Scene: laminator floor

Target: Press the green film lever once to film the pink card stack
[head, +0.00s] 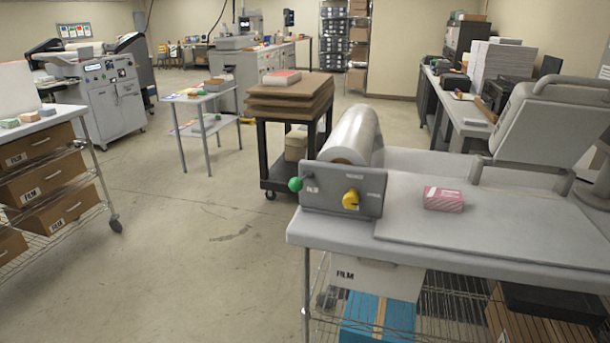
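The green film lever (295,184) is a green ball knob at the left side of a grey control panel (325,201). The panel stands at the left end of the near table, in front of a large clear film roll (354,136). A yellow knob (351,199) sits on the panel's right half. The pink card stack (444,199) lies on the flat board (520,235), to the right of the panel and apart from it. Neither of my grippers shows in the head view.
A grey machine arm or hood (548,125) stands at the table's right. A dark cart (262,155) with brown boards is behind the roll. A wire shelf (97,190) with film boxes is at the left. Open floor (200,270) lies between shelf and table.

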